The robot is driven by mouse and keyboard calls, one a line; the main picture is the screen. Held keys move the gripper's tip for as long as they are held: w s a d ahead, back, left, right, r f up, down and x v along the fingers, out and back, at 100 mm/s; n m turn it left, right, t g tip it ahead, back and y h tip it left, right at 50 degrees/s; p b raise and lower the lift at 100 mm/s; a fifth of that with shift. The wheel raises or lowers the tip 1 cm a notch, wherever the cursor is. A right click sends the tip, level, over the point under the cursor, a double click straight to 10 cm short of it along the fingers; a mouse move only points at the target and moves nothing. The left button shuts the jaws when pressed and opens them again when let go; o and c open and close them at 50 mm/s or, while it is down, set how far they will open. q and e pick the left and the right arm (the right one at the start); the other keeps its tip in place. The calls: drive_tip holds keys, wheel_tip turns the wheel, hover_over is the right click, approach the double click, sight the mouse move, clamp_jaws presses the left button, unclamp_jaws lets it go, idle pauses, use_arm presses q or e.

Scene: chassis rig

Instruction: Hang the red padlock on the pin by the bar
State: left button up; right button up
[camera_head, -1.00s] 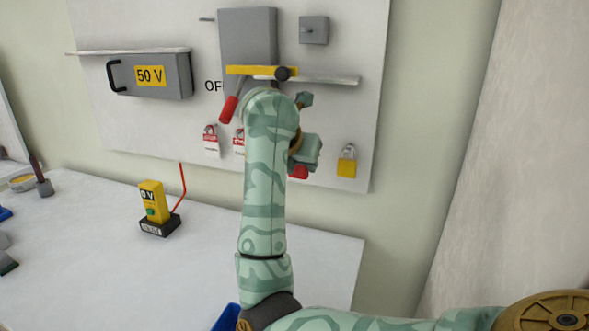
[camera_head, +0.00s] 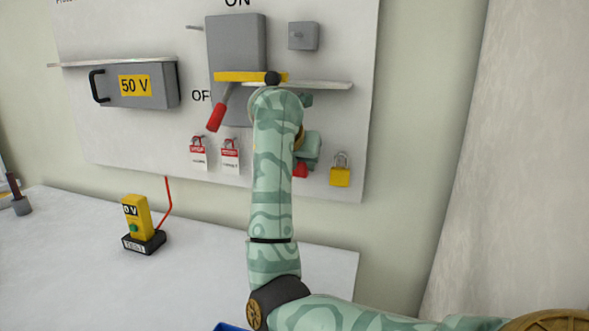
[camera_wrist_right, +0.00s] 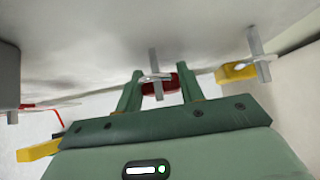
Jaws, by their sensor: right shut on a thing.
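The red padlock (camera_head: 300,171) shows as a small red patch below my right gripper (camera_head: 303,158), in front of the lower wall panel. In the right wrist view, the red padlock (camera_wrist_right: 173,84) is between the two green fingers of my right gripper (camera_wrist_right: 159,92), which is shut on it. A grey pin (camera_wrist_right: 153,62) crosses at its shackle and appears to pass through it. My left gripper is out of view.
A yellow padlock (camera_head: 340,177) hangs right of my gripper and also shows in the wrist view (camera_wrist_right: 236,72). Two red-and-white tags (camera_head: 230,152) hang left of my arm. A narrow shelf (camera_head: 325,85) juts out above. A yellow tester (camera_head: 138,217) stands on the table.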

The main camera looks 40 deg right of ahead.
drive_tip(key=shift+r, duration=0.1)
use_arm(q)
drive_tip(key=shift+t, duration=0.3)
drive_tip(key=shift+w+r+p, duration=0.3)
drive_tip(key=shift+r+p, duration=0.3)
drive_tip(key=shift+p, duration=0.15)
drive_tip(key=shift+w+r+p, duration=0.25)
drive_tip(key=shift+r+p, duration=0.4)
drive_tip(key=shift+p, duration=0.05)
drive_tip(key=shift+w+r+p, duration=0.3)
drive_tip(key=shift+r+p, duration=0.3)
drive_tip(key=shift+p, duration=0.15)
use_arm(e)
drive_tip(key=s+a, duration=0.4)
drive_tip(key=a, duration=0.3)
drive_tip(key=shift+a+r, duration=0.15)
drive_tip(key=shift+a, duration=0.25)
drive_tip(key=shift+s+r, duration=0.1)
